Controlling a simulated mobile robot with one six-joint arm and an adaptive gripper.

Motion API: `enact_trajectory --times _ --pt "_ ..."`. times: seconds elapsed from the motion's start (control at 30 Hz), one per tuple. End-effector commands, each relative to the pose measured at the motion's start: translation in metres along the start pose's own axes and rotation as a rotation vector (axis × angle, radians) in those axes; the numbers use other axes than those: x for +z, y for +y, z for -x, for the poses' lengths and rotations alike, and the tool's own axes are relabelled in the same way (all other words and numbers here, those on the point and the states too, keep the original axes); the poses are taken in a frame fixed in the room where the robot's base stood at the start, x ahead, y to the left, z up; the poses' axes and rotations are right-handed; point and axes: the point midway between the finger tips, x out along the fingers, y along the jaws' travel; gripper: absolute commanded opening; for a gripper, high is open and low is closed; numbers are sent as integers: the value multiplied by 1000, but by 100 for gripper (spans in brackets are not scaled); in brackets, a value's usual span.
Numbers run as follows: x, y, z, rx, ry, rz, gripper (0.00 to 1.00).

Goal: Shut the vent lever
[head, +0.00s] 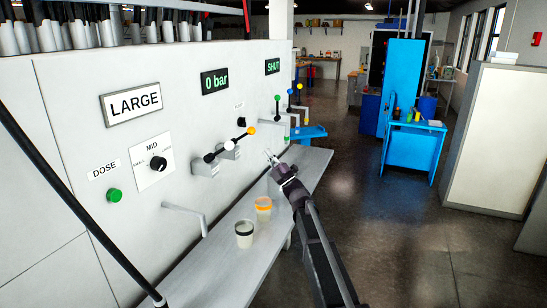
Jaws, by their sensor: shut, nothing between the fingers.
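Several levers with coloured balls stick out of the pale machine panel (70,165); I cannot tell which one is the vent lever. My gripper (269,154) is shut and empty, in front of the panel and right of the orange-ball lever, apparently touching nothing.
Displays read "0 bar" (215,81) and "SHUT" (272,66). A grey shelf (210,275) below holds two cups, one with an orange rim (263,208) and one dark-rimmed (244,235). A spout (186,213) juts above it. Floor (400,235) to the right is clear.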

Motion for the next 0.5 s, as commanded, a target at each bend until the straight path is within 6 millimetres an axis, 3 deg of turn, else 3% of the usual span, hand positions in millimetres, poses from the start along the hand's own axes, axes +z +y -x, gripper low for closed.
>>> enact_trajectory --times 0.1,0.5 --pt "0 2 -18 0 1 -1 0" --pt "0 2 -57 1 1 -1 0"
